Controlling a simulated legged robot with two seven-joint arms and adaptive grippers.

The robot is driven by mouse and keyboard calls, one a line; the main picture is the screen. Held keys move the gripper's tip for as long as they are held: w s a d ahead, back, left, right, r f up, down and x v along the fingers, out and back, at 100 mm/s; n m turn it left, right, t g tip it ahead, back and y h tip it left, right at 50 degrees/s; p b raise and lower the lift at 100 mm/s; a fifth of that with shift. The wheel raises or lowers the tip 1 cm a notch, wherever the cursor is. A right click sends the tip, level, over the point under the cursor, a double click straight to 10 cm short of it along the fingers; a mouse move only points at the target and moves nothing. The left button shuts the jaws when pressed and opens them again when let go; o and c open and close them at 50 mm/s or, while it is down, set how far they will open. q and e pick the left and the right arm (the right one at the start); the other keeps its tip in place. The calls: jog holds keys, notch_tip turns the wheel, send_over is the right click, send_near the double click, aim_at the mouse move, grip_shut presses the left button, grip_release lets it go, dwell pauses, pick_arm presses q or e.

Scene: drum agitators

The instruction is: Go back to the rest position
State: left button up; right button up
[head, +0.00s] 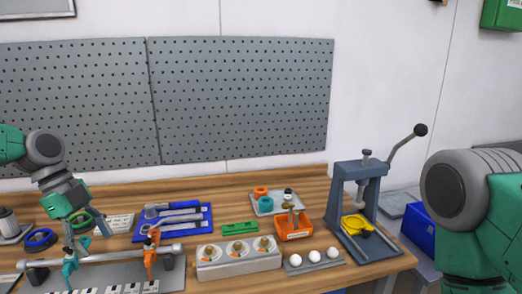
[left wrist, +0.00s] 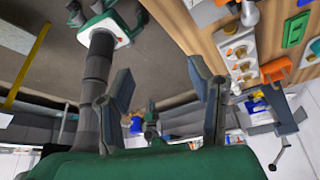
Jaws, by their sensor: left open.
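My left gripper (head: 87,229) hangs low over the left part of the bench, near a rail with a teal clamp (head: 69,268) and an orange clamp (head: 150,256). Whether its fingers touch the rail cannot be told from the head view. In the left wrist view the two grey fingers of this gripper (left wrist: 163,92) stand wide apart with nothing held between them. My right arm shows at the right edge of the head view, but its gripper is out of frame.
A grey block with round fittings (head: 238,258), an orange holder (head: 294,226), white balls (head: 314,256) and a blue tool tray (head: 172,222) stand on the wooden bench. A lever press (head: 358,205) is at the right end. A pegboard (head: 240,98) hangs behind.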

pick_arm(q)
jog(key=s+d+f+n, duration=0.3)
jog(key=s+d+f, duration=0.15)
jog(key=f, duration=0.35)
jog(key=s+d+f+n, duration=0.4)
jog(key=s+f, duration=0.1)
jog(key=f, duration=0.2)
jog(key=s+d+f+n, duration=0.3)
jog(key=s+d+f, duration=0.1)
jog(key=f, duration=0.4)
jog(key=s+a+f+n+y, duration=0.25)
jog(key=s+n, duration=0.25)
jog(key=s, duration=0.5)
jog(key=s+a+f+n+y, duration=0.2)
jog(key=s+a+f+n, duration=0.3)
jog(key=s, duration=0.6)
jog(key=w+d+f+t+b, duration=0.1)
jog(key=w+d+f+b, duration=0.1)
jog(key=f+b, duration=0.8)
jog(key=shift+w+d+f+b, duration=0.4)
jog(key=shift+w+b, duration=0.25)
jog(key=shift+b, duration=0.6)
jog(key=shift+f, duration=0.15)
jog(key=shift+c, duration=1.4)
jog(key=shift+w, duration=0.1)
pick_arm(e)
notch_tip(320, 180, down, 13)
jog(key=shift+w, duration=0.25)
jog(key=shift+d+r, duration=0.1)
